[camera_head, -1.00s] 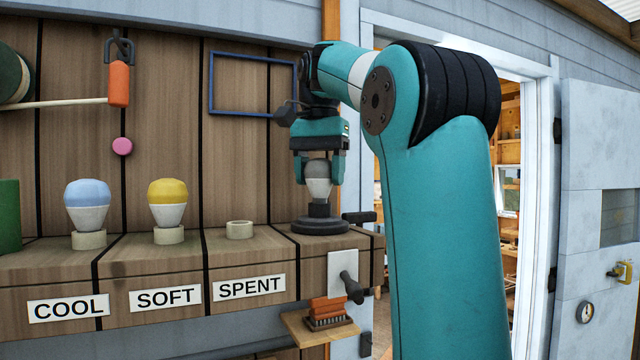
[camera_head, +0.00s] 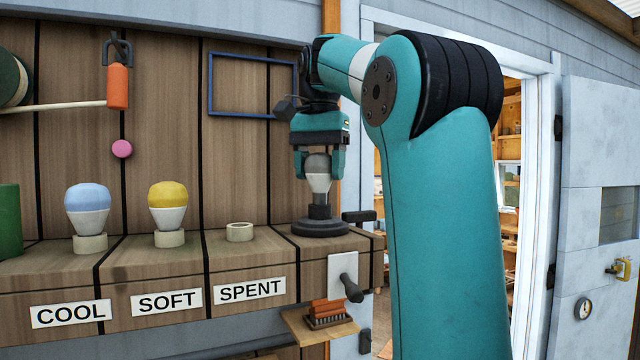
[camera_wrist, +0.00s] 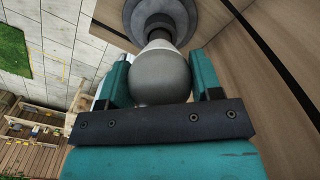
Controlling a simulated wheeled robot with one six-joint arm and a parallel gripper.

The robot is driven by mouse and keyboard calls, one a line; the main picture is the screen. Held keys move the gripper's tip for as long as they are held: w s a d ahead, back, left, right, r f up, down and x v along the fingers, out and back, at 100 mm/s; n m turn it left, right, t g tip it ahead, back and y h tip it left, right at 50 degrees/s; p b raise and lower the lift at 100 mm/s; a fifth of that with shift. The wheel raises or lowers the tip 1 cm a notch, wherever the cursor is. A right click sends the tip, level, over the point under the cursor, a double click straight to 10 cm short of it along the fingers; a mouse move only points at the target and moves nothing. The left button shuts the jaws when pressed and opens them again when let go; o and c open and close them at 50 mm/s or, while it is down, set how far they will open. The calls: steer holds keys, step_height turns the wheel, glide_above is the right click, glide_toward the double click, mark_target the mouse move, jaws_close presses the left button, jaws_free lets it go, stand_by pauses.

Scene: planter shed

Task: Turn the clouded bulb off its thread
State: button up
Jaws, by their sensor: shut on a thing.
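The clouded bulb (camera_head: 317,163) has a grey top and a white lower part. It stands upright above the dark round socket base (camera_head: 320,228) at the right end of the shelf. My gripper (camera_head: 319,165) comes from above and is shut on the bulb, one finger on each side. In the wrist view the grey bulb (camera_wrist: 160,77) fills the space between the fingers, with the socket base (camera_wrist: 188,18) beyond it. A narrow neck shows between bulb and base; I cannot tell whether the thread is still engaged.
An empty ring (camera_head: 239,232) sits above the SPENT label (camera_head: 250,290). A blue-topped bulb (camera_head: 88,207) and a yellow-topped bulb (camera_head: 167,205) stand on rings to the left. A dark-handled lever (camera_head: 351,288) and an orange brush (camera_head: 327,313) are below the socket.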

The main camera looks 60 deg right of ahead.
steer(key=shift+r+p, duration=2.55)
steer(key=shift+p, duration=0.15)
steer(key=shift+f, duration=0.1)
